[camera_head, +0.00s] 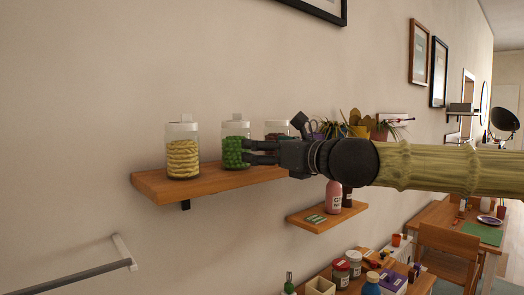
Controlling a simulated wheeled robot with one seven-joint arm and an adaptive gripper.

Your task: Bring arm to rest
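My gripper (256,152) reaches in from the right at the upper shelf (225,182), pointing left. Its two dark fingers show one above the other with a gap between them, so it looks open. The fingertips overlap the right side of a jar of green pieces (234,152) in the picture; I cannot tell whether they touch it. My arm stretches across the right side of the view in a pale yellow-green sleeve.
A jar of yellow pieces (183,155) stands left on the shelf. Another jar (277,129) is partly hidden behind my gripper. A lower shelf (325,219) holds a pink bottle (333,196). A rail (75,278) is at lower left. A chair (450,255) stands lower right.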

